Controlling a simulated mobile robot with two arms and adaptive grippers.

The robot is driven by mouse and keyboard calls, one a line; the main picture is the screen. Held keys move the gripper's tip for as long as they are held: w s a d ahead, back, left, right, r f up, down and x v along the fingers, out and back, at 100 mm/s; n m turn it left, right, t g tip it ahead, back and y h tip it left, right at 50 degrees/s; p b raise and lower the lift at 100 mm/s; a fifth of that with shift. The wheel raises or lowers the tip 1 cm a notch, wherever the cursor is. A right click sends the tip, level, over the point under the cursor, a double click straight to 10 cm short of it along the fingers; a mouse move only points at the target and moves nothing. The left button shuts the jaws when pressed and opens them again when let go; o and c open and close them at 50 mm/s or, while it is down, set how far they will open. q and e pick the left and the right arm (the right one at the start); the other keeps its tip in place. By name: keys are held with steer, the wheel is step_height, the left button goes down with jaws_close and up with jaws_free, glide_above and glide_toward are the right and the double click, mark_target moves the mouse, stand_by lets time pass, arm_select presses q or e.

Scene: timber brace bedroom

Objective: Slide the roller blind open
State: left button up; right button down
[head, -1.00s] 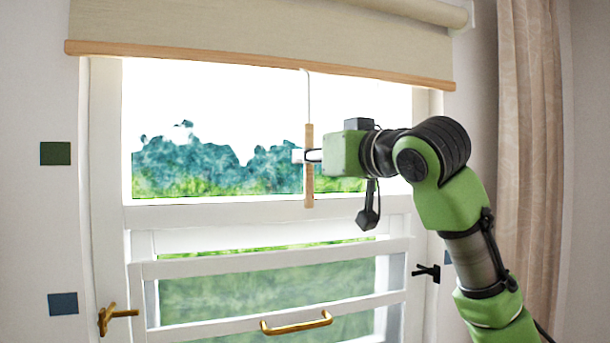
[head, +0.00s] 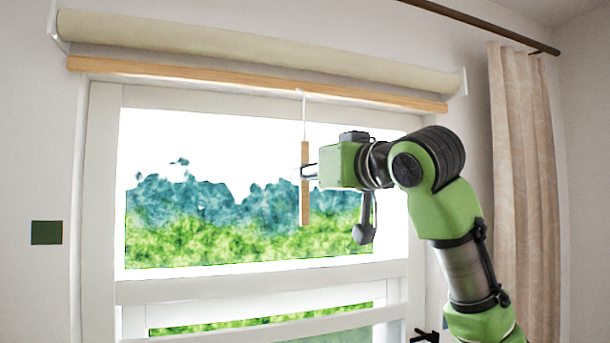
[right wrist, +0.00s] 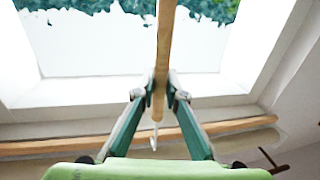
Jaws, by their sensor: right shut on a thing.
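The roller blind (head: 260,57) is rolled up above the window, with its wooden bottom bar (head: 200,77) just under the roll. A wooden pull handle (head: 305,205) hangs upright from the bar on a thin white cord (head: 304,108). My right gripper (head: 308,172) is shut on the upper part of the handle. In the right wrist view the fingers of my right gripper (right wrist: 160,92) close around the handle (right wrist: 165,40), and the bottom bar (right wrist: 70,145) shows beyond them. My left gripper is not in view.
The white window frame (head: 250,284) stands behind the handle, with a bright pane and greenery outside. A beige curtain (head: 525,170) hangs on the right from a dark rod (head: 480,24). A dark green square (head: 46,232) is on the left wall.

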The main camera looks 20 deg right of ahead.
steer(key=c, duration=2.1)
jaws_free()
steer(key=v, duration=1.2)
